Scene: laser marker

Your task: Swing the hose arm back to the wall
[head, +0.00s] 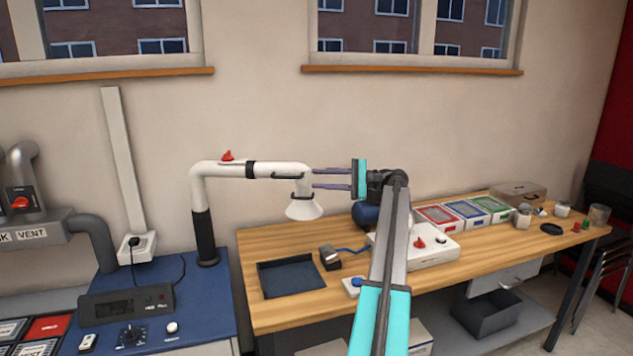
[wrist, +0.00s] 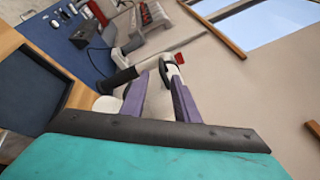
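The hose arm (head: 275,170) is a white tube on a black upright (head: 205,235) at the left. It reaches right over the bench and ends in a white cone hood (head: 304,208) hanging down.
The wooden bench (head: 300,312) holds a dark tray (head: 291,278), a white machine (head: 432,246) and coloured boxes (head: 464,212). A blue counter (head: 215,285) with a control box (head: 127,303) stands left. A grey duct (head: 95,240) is beyond. The wall (head: 255,115) behind the arm is bare.

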